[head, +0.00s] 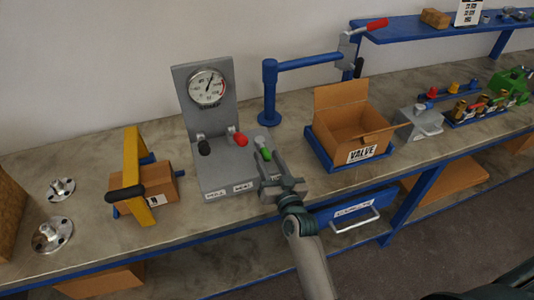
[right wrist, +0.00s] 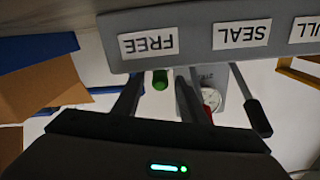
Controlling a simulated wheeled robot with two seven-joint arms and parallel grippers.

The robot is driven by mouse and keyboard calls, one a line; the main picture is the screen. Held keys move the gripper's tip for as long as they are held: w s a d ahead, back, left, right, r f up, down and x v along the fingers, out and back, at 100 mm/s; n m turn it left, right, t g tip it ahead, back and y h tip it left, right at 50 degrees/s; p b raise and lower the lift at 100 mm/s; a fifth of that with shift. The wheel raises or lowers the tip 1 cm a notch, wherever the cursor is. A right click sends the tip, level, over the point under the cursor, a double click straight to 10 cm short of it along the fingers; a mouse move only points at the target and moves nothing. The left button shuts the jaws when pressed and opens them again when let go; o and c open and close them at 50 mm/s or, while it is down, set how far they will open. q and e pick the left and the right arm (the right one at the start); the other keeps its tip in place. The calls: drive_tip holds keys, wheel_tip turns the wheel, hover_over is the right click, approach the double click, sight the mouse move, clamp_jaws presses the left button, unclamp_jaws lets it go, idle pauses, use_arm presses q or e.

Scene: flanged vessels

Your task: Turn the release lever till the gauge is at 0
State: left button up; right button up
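The grey gauge stand (head: 182,100) stands on the bench in the head view, with a round white gauge (head: 207,88) on its upright plate. The needle seems to point up and slightly right; the numbers are too small to read. Three levers stand at its base: black-tipped (head: 204,148), red-tipped (head: 239,139) and green-tipped (head: 265,154). My right gripper (head: 264,163) is at the green-tipped lever. In the right wrist view the green tip (right wrist: 160,79) shows between the two spread fingers (right wrist: 157,95), with gaps beside it. My left gripper is not in view.
Labels on the stand's front read FREE (right wrist: 148,43), SEAL (right wrist: 242,34) and a partly cut one. A yellow clamp frame (head: 133,160) with a box stands left. An open cardboard box (head: 335,100) in a blue tray and a blue post (head: 269,90) stand right.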

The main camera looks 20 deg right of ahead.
drive_tip(key=shift+w, duration=0.7)
clamp_jaws()
